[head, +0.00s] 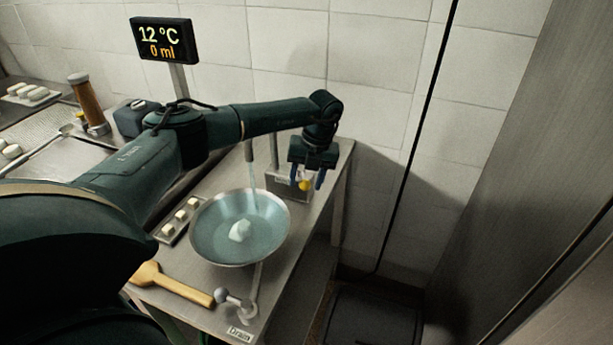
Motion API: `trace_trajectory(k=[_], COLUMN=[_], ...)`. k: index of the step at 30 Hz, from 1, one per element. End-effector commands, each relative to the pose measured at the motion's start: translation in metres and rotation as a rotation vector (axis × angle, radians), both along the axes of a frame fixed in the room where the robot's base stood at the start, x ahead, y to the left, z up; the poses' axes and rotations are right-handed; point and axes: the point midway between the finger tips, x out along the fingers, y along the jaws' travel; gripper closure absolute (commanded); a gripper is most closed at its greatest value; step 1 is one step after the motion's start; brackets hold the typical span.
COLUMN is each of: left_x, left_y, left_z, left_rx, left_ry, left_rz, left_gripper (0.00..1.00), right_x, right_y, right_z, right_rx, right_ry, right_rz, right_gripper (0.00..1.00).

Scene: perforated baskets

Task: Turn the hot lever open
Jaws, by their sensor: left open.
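My left gripper (307,181) points down at the back right of the counter, its blue fingers apart. A yellow knob (305,184) shows between the fingers, in front of a small metal box (289,190). I cannot tell whether the fingers touch it. The gripper hides much of the box, and its label is too small to read, so I cannot tell which lever is hot. Water runs from the spout (249,151) into a wide metal bowl (201,236) holding water and a white lump. A display (165,40) reads 12 °C and 0 ml. My right gripper is out of view.
A lever with a grey ball (221,295) stands by a "Drain" label (239,334) at the counter's front. The tiled wall is close behind the gripper.

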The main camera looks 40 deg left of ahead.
Motion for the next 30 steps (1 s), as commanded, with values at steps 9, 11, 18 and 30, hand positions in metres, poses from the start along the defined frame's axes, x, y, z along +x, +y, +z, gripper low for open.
trace_trajectory(k=[9,11,18,30], left_x=[-0.0001,-0.0001,0.0000,-0.0005], left_y=[0.0002,0.0001,0.0000,0.0004], left_z=[-0.0020,-0.0019,-0.0017,-0.0012], left_rx=[0.000,0.000,0.000,-0.001], left_ry=[0.000,0.000,0.000,-0.001], left_rz=[-0.001,-0.001,-0.001,-0.014], left_gripper=[0.54,0.58,0.78,0.96], right_x=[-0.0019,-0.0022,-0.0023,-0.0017], right_y=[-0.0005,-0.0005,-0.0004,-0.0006], right_z=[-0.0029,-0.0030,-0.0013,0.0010], right_rx=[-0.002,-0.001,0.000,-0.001], right_ry=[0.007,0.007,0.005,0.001], right_rz=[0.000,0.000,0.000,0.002], right_gripper=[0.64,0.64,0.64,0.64])
